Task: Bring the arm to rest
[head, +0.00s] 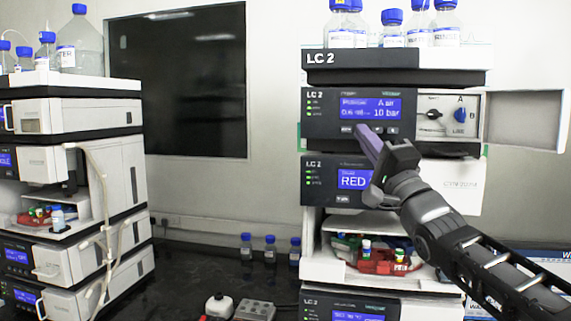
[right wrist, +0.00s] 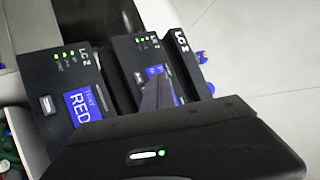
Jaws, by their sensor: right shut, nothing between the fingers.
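My right gripper (head: 362,130) comes in from the right in the head view. Its fingers are shut and empty, in front of the upper LC 2 module (head: 318,124) with its blue pressure display. I cannot tell whether the fingertips touch the panel. In the right wrist view the shut fingers (right wrist: 153,92) lie over the module fronts, beside the RED display (right wrist: 84,105). My left gripper is in neither view.
The LC 2 stack has an open door (head: 523,118) at its right and an open bay with vials (head: 366,247). Bottles (head: 392,28) stand on top. Another stack (head: 75,115) stands left. Small blue-capped bottles (head: 270,248) stand on the dark bench between.

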